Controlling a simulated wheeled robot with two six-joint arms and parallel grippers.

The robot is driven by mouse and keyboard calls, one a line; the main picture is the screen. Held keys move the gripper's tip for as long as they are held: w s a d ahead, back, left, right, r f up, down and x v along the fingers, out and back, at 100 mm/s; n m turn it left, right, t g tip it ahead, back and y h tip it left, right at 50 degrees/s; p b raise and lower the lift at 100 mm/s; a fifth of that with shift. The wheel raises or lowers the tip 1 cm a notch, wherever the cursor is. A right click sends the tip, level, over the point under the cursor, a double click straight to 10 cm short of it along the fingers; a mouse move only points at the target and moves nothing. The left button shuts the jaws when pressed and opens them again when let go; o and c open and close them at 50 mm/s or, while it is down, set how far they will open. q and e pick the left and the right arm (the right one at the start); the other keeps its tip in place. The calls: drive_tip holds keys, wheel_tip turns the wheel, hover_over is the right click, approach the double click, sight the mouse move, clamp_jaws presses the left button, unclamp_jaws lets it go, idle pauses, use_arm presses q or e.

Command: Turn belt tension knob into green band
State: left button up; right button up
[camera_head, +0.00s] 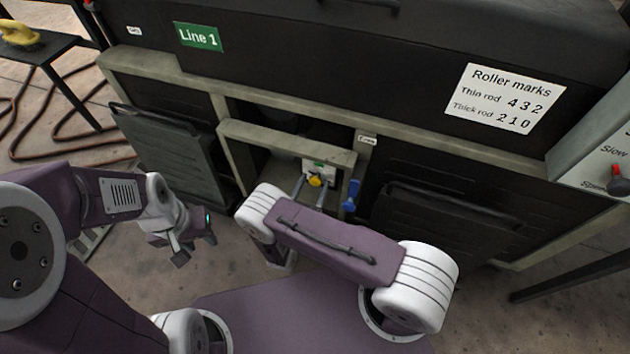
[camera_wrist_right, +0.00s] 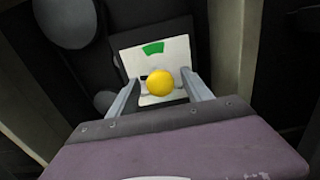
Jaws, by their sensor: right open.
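The yellow belt tension knob (camera_head: 315,180) sits in the opening of the machine's front, below a small white plate. In the right wrist view the knob (camera_wrist_right: 160,82) is round, and the white plate (camera_wrist_right: 153,58) behind it carries a green band (camera_wrist_right: 153,48). My right gripper (camera_head: 313,182) is open, with one finger on each side of the knob; in the right wrist view its fingers (camera_wrist_right: 160,92) look apart from it. Any pointer on the knob is hidden. My left gripper (camera_head: 188,247) hangs at the left, away from the machine; its jaw opening is unclear.
A blue handle (camera_head: 351,195) is just right of the opening. Frame edges of the opening (camera_head: 285,137) surround my right gripper. A dark panel (camera_head: 175,155) stands out at the left. A control box (camera_head: 600,150) with a red knob is at the far right.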

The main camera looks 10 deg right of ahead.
drive_tip(key=shift+x, duration=0.8)
clamp_jaws()
drive_tip(key=m+p, duration=0.1)
drive_tip(key=m, duration=0.2)
drive_tip(key=shift+r+p, duration=0.1)
drive_tip(key=shift+p, duration=0.3)
drive_tip(key=m+p, duration=0.2)
drive_tip(key=m, duration=0.2)
drive_tip(key=shift+s+d+m, duration=0.1)
drive_tip(key=shift+m, duration=0.3)
drive_tip(key=m+p, duration=0.2)
drive_tip(key=m, duration=0.2)
drive_tip(key=shift+f+m+p, duration=0.15)
drive_tip(key=shift+m+p, duration=0.2)
drive_tip(key=shift+m, duration=0.6)
drive_tip(key=shift+f+m+p, duration=0.15)
drive_tip(key=shift+m+p, duration=0.2)
drive_tip(key=shift+m, duration=0.6)
